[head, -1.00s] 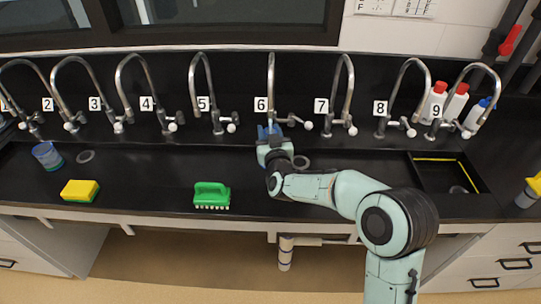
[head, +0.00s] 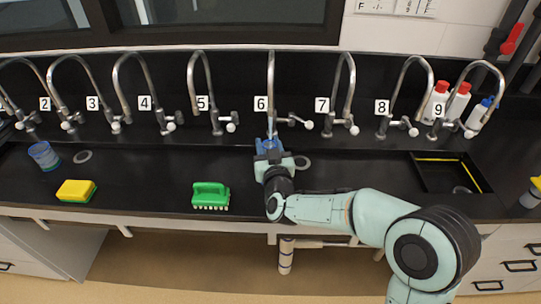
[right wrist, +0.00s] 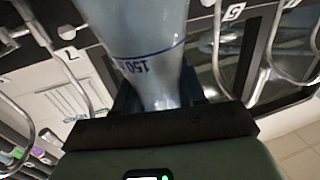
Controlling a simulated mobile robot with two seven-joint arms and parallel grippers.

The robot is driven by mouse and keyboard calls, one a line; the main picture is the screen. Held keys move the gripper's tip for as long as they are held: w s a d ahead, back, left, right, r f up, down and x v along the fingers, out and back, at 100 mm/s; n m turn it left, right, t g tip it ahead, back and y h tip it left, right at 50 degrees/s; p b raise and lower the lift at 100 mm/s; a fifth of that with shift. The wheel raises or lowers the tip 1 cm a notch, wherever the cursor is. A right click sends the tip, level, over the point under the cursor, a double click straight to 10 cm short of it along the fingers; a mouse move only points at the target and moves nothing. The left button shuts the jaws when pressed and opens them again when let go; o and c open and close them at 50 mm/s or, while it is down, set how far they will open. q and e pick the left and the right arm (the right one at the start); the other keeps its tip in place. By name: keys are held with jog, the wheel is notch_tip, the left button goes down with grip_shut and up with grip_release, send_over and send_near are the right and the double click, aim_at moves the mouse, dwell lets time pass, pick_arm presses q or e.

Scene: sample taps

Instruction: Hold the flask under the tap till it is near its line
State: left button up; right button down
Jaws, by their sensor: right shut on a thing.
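My right gripper (head: 272,156) is shut on a clear bluish flask (head: 267,146) below the spout of tap 6 (head: 271,85) in the head view. The gripper hides much of the flask there. In the right wrist view the flask (right wrist: 138,25) rises large between the dark fingers (right wrist: 158,92). A dark blue line and the mark 150 show on it, appearing inverted. I cannot make out a liquid level in it, or tell whether water runs from the tap. The tap's handle (head: 308,124) points right. My left gripper is out of view.
A blue-tinted beaker (head: 43,155), a yellow-green sponge (head: 76,191) and a green brush (head: 210,194) are on the black counter (head: 140,195). Numbered taps line the back. Bottles (head: 458,103) stand at right behind a sunken sink (head: 440,177).

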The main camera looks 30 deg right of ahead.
jog(key=s+a+r, duration=0.2)
jog(key=s+a, duration=0.1)
jog(key=s, duration=0.2)
jog(key=shift+r+p, duration=0.3)
jog(key=shift+p, duration=0.1)
dwell(0.5)
